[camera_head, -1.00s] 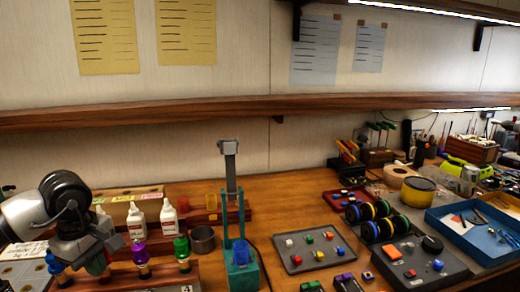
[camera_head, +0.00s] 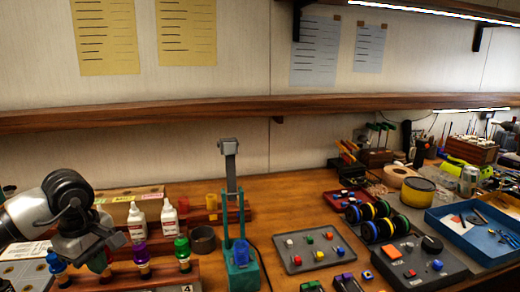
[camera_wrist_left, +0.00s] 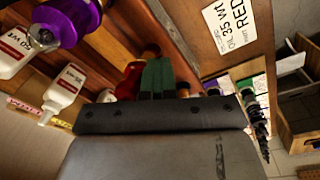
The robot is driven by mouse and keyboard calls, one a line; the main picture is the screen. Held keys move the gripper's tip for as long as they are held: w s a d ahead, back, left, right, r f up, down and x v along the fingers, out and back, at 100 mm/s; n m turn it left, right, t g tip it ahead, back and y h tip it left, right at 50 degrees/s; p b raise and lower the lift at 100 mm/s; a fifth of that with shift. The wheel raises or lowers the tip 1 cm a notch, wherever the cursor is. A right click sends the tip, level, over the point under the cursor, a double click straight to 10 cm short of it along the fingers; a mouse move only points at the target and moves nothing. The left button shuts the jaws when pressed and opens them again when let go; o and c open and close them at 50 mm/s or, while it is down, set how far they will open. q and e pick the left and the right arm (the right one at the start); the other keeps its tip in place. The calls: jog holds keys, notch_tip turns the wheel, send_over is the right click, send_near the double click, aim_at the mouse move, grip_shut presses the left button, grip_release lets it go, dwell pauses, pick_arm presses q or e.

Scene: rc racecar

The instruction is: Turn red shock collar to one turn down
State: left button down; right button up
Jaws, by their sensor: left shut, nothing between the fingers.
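My left gripper (camera_head: 97,262) reaches down from the left over the shock rack (camera_head: 160,278). Its green fingertips also show in the left wrist view (camera_wrist_left: 156,76), closed together with nothing between them. A red piece, seemingly the red shock collar (camera_wrist_left: 128,82), is close beside the fingertips there; I cannot tell whether they touch. In the head view the gripper mostly hides that spot. On the rack, a blue-capped shock (camera_head: 57,263) stands to the left of the gripper. A purple-capped shock (camera_head: 140,250) and a green-capped shock (camera_head: 182,248) stand to its right.
A teal stand with a tall post (camera_head: 242,272) is to the right. A grey tray of coloured pieces (camera_head: 309,263) lies beyond it. Bare wood lies behind the tray.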

pick_arm(q)
jog(key=shift+w, duration=0.2)
dwell(0.5)
jog(key=shift+a, duration=0.25)
jog(key=shift+w+a, duration=0.15)
jog(key=shift+a, duration=0.2)
jog(key=shift+w+a, duration=0.15)
jog(key=shift+a, duration=0.1)
jog(key=shift+s+a, duration=0.2)
jog(key=r+p, duration=0.1)
jog(key=r, duration=0.1)
jog(key=r+p, duration=0.2)
jog(key=w+r+p, duration=0.1)
jog(key=r, duration=0.1)
jog(key=shift+d, duration=0.15)
dwell(0.3)
